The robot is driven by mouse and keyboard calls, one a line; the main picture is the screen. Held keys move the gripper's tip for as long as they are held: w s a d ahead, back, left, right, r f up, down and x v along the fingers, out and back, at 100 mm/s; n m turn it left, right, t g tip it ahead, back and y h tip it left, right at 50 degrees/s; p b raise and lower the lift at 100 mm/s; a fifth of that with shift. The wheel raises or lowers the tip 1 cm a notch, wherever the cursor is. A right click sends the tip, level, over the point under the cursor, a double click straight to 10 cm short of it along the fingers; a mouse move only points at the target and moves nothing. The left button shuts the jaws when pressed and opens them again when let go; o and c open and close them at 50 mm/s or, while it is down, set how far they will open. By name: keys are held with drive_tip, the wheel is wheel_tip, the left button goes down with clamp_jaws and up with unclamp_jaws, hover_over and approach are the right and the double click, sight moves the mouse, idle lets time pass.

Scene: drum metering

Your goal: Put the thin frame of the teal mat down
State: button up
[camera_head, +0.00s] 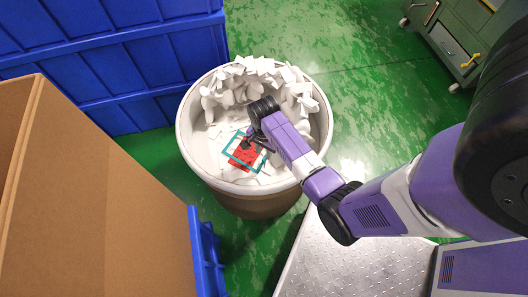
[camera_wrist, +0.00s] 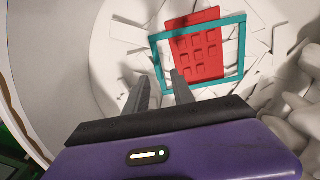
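The thin teal frame (camera_wrist: 241,48) is an open rectangle inside the white-lined drum. In the wrist view its far side crosses over a red piece with square cut-outs (camera_wrist: 196,45). Both show in the head view, the frame (camera_head: 253,167) and the red piece (camera_head: 240,164). My gripper (camera_wrist: 161,76) is over the drum, its fingers spread apart. The frame's near left corner shows between the fingers, with a gap on either side. I cannot tell how high the frame sits above the bottom. In the head view my wrist partly hides the fingertips.
A cardboard box (camera_head: 75,200) and blue crates (camera_head: 130,65) stand at left, a metal platform (camera_head: 340,268) in front, and a grey-green cabinet (camera_head: 455,35) at far right.

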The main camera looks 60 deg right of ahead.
wheel_tip(320, 180, up, 10)
drive_tip(key=p, duration=0.2)
drive_tip(key=s+a+r+n+t+h, duration=0.2)
drive_tip(key=s+a+n+t+h, duration=0.1)
drive_tip(key=s+a+n+t, duration=0.55)
drive_tip(key=s+a+r+n+t+y, duration=0.1)
drive_tip(key=s+a+r+n+t, duration=0.1)
drive_tip(key=r, duration=0.6)
drive_tip(key=s+a+r+n+t+y, duration=0.1)
drive_tip(key=s+a+r+n+t, duration=0.1)
drive_tip(key=a+r+n, duration=0.3)
drive_tip(key=s+a+r+n+t+y, duration=0.1)
drive_tip(key=a+r+n, duration=0.3)
drive_tip(key=r, duration=0.8)
drive_tip(key=shift+s+a+t, duration=0.75)
drive_tip(key=shift+r, duration=0.15)
